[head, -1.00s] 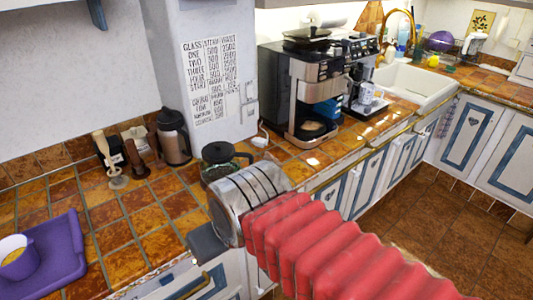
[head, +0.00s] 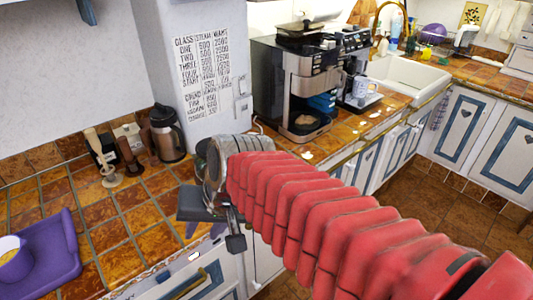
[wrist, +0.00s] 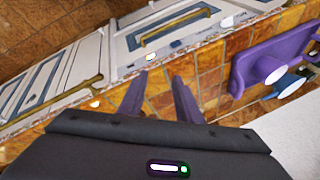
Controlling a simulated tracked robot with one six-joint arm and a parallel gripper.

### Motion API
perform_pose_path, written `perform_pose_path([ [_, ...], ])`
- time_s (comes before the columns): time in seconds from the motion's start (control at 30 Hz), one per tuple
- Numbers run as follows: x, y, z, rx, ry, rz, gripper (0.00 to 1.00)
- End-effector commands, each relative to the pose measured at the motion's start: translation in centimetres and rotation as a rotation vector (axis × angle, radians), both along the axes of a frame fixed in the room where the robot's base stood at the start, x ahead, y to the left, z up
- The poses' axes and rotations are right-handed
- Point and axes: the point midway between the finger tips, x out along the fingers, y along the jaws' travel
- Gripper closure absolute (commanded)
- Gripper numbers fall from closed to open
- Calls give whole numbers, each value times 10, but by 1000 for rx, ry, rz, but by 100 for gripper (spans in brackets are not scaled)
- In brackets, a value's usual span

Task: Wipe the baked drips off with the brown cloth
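My gripper (head: 215,222) hangs over the front edge of the tiled counter, below the grey wrist and red arm sleeve. In the wrist view its two dark purple-grey fingers (wrist: 160,94) stand apart with nothing between them, over counter tiles and close to the front edge. I cannot make out a brown cloth in either view. I cannot single out any baked drips for certain. Pale spots (head: 307,155) show on the counter in front of the black and silver coffee machine (head: 300,75), but they may be glare.
A purple tray (head: 62,262) with a purple-and-white cup (head: 14,258) lies at left; both show in the wrist view. A flask (head: 167,133) and wooden-handled tools (head: 103,155) stand by the wall. A dark jug is mostly hidden behind my arm. Middle counter tiles (head: 120,220) are clear.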

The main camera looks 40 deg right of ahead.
Motion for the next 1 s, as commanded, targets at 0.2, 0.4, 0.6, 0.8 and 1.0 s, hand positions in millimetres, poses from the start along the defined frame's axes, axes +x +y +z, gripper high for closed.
perform_pose_path([
  [0.2,42,-22,-8,291,65,-352,69],
  [0.4,82,-57,-14,557,101,-677,69],
  [0.6,119,-111,-22,831,120,-1006,69],
  [0.8,146,-185,-34,1118,114,-1331,69],
  [1.0,155,-275,-53,1420,80,-1642,69],
])
